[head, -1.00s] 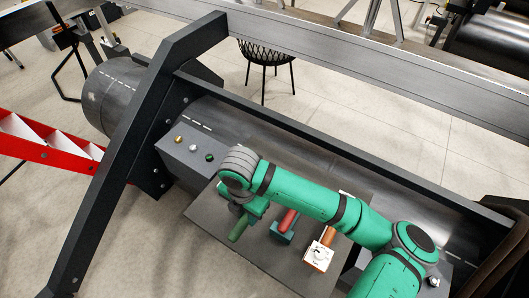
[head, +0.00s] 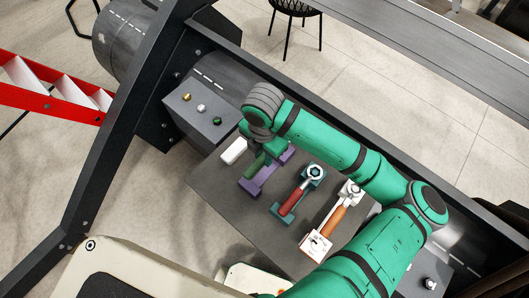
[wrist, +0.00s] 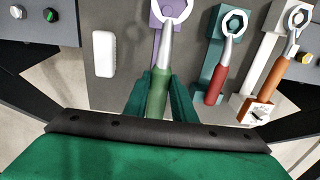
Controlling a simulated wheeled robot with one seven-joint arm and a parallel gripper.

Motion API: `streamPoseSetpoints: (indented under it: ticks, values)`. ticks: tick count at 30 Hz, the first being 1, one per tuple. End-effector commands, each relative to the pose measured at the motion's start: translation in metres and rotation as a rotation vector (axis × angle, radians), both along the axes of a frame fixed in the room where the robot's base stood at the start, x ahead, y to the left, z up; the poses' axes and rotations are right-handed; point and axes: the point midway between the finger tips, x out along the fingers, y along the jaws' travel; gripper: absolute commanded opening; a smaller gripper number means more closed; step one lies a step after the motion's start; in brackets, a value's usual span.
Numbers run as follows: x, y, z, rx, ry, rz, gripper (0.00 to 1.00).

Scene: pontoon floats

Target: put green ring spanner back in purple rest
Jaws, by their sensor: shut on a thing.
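The green ring spanner (wrist: 158,90) has a green handle, a silver shaft and an open ring at its far end. My gripper (wrist: 160,82) is shut on the green handle, one finger on each side. In the head view my gripper (head: 262,148) partly covers the spanner's handle (head: 255,166). The purple rest (head: 262,182) lies on the grey board at the left of the row. In the wrist view the purple rest (wrist: 154,18) shows behind the spanner's shaft and ring. The spanner lies over the rest and roughly along it. I cannot tell whether they touch.
A red-handled spanner (head: 292,200) lies in a teal rest (head: 277,214), and an orange-handled one (head: 338,222) in a white rest (head: 316,245). A white block (head: 233,151) sits left of the purple rest. A grey button box (head: 198,122) stands behind.

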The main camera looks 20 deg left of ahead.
Motion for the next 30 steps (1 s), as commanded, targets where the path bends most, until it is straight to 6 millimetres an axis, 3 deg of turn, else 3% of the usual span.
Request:
streamPoseSetpoints:
  ticks: [30]
  values:
    - [0.0, 0.0, -0.07, 0.001, 0.001, -0.001, 0.0]
